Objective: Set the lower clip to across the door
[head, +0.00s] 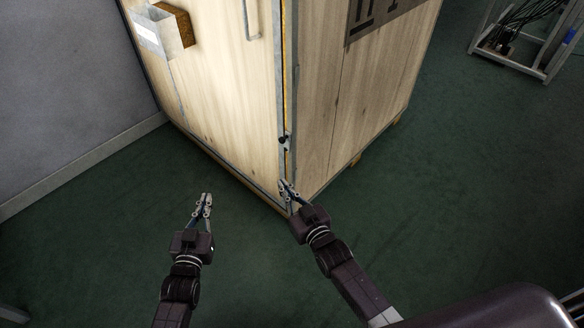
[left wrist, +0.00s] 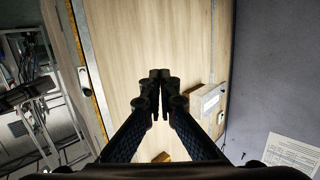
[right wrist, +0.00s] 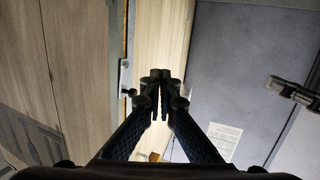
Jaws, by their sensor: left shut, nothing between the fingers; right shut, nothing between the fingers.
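The lower clip (head: 285,140) is a small metal piece with a dark knob, low on the vertical edge of the wooden dryer cabinet, beside the door (head: 225,90). The clip also shows in the right wrist view (right wrist: 125,76), left of the fingertips; its exact turn is hard to tell. My right gripper (head: 285,185) is shut and empty, just below the clip in the head view, near the cabinet's lower corner. I cannot tell whether it touches the cabinet. My left gripper (head: 206,198) is shut and empty, in front of the door and left of the right gripper.
A door handle (head: 251,18) and a box-like holder (head: 158,32) stick out from the door higher up. A grey wall (head: 60,90) stands on the left. A metal frame rack (head: 530,35) is at the far right. Green floor (head: 100,250) is clear around the cabinet.

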